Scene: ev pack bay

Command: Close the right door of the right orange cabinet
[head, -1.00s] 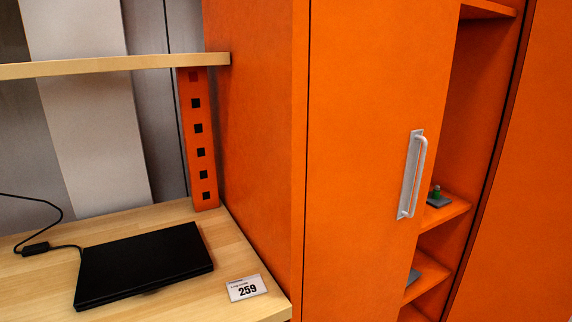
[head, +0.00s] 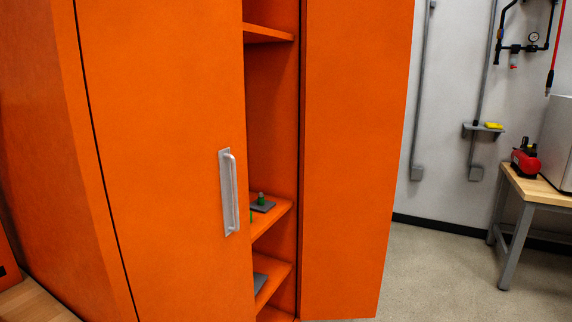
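The orange cabinet (head: 40,130) fills the left and middle of the head view. Its left door (head: 165,170) is across the front and carries a grey vertical bar handle (head: 230,192). The right door (head: 352,160) stands swung open to the right of the opening, and no handle shows on the face in view. Neither of my grippers is in view.
Open floor (head: 430,275) lies to the right of the open door. A wooden-topped bench (head: 535,185) with a red device (head: 525,160) stands at the far right by the wall. A wooden surface (head: 35,303) shows at lower left.

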